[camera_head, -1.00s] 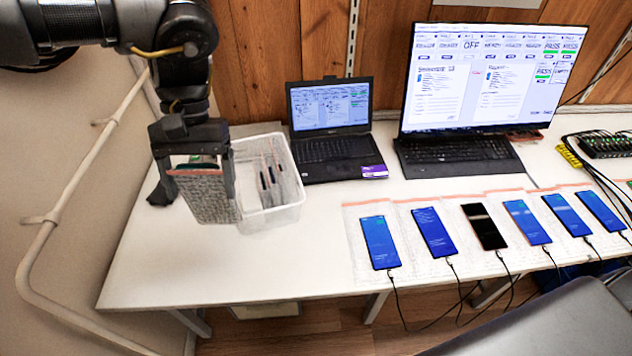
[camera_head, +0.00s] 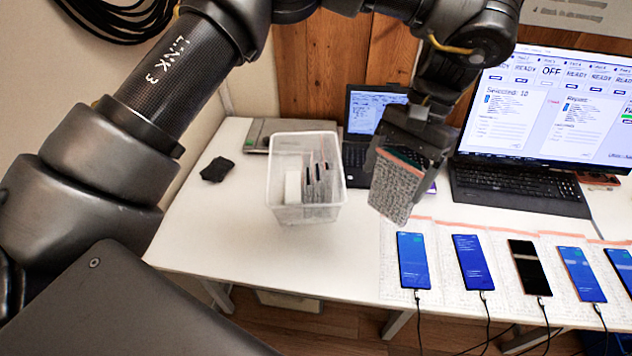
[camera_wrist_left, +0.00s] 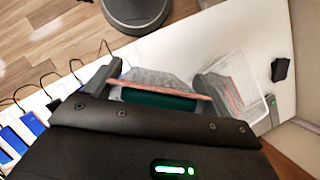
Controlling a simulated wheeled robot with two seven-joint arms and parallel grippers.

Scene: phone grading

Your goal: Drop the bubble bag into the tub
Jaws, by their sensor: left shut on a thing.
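The bubble bag (camera_head: 396,188) is a grey, patterned pouch with a reddish top edge. My left gripper (camera_head: 402,160) is shut on its upper part, and the bag hangs slightly tilted. It also shows between the fingers in the left wrist view (camera_wrist_left: 160,80), with something dark green at its mouth. The clear tub (camera_head: 305,207) stands on the table to the left of the held bag, apart from it. Several bags with dark phones stand upright on the right side in the tub, with a white block at its left. My right gripper is not in view.
A row of phones on bubble bags, with cables, lies at the right front; one is a blue phone (camera_head: 412,260). A laptop (camera_head: 372,110) and a monitor (camera_head: 560,110) stand behind. A black object (camera_head: 216,169) lies left of the tub. The table's front left is clear.

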